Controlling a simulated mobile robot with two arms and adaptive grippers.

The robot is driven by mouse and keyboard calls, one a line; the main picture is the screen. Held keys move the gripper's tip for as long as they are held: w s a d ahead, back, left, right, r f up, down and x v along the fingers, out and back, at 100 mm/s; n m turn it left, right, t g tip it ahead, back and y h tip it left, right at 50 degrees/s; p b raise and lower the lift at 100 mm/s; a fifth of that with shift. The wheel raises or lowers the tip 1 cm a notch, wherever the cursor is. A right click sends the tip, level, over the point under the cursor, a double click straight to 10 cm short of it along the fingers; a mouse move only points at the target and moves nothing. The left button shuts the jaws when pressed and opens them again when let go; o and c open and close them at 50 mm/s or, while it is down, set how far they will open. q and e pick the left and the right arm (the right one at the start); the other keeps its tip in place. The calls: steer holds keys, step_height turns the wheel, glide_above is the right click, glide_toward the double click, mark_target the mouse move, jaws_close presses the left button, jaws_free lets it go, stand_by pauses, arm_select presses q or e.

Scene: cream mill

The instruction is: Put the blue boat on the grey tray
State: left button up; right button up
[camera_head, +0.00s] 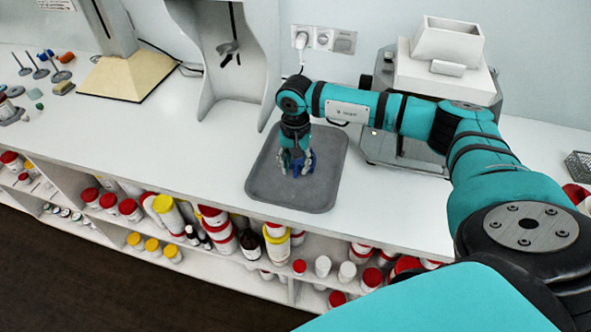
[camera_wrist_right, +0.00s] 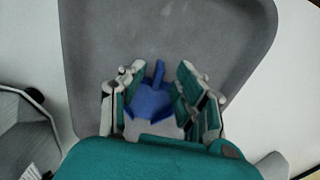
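The grey tray (camera_head: 258,180) lies on the white counter, and it also shows in the wrist view (camera_wrist_right: 105,35). My right gripper (camera_head: 297,165) points down over the middle of the tray. The blue boat (camera_wrist_right: 153,100) is between its two fingers (camera_wrist_right: 160,95), which lie close against both sides of the hull. A little of the boat's blue (camera_head: 311,159) shows between the fingers in the head view. The boat is at or just above the tray surface; the fingers hide its underside. My left gripper is not in view.
A grey-and-white machine (camera_head: 440,75) stands right of the tray behind my arm. A grey stand (camera_head: 225,60) is behind it at the left. Jars (camera_head: 215,225) fill the shelves below.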

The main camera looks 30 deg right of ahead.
step_height(320, 180, up, 10)
steer(key=b, duration=0.2)
steer(key=shift+b, duration=0.35)
steer(key=shift+f, duration=0.1)
